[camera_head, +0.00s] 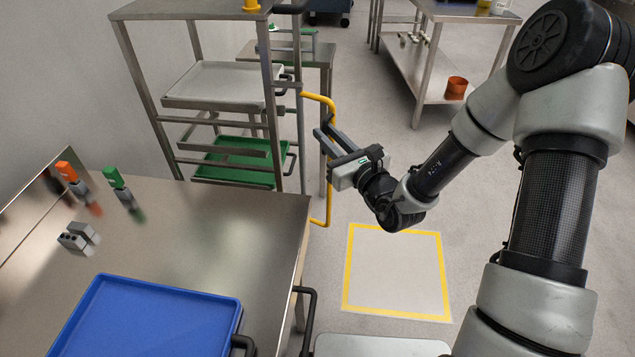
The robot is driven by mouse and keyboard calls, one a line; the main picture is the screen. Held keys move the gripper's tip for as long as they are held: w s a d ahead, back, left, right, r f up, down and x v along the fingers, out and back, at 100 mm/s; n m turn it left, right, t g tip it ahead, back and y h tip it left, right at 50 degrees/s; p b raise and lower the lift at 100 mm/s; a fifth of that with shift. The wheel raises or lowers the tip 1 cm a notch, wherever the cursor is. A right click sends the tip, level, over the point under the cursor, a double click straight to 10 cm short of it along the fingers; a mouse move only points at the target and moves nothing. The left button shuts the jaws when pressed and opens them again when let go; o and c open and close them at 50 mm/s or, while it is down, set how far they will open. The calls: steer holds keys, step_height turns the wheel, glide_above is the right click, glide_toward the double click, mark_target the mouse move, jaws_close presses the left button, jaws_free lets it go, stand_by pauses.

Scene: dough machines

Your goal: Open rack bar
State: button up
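The yellow rack bar (319,97) is a bent vertical bar on the right side of the metal rack (145,75). Its top bend joins the rack's right post, and its lower end shows near the steel table's corner. My gripper (322,132) is at the upper part of the bar, pointing up and left, with its two fingers apart. The fingers overlap the bar in the picture; I cannot tell whether the bar lies between them or behind them. My gripper hides part of the bar's middle.
The rack holds a grey tray (213,83) and a green tray (222,174). A steel table (190,240) with a blue tray (150,325) stands front left. A yellow-outlined floor square (397,275) is clear. An orange pot (457,85) sits on a shelf behind.

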steer(key=s+p, duration=0.2)
steer(key=s, duration=0.7)
steer(key=shift+s+a+r, duration=0.2)
steer(key=shift+a, duration=0.15)
steer(key=s+p, duration=0.1)
steer(key=p, duration=0.2)
steer(key=shift+s, duration=0.1)
steer(key=s+p, duration=0.6)
steer(key=p, duration=0.1)
steer(key=shift+s+a+f, duration=0.2)
steer(key=shift+s+a, duration=0.05)
steer(key=shift+s, duration=0.15)
stand_by(0.5)
stand_by(0.3)
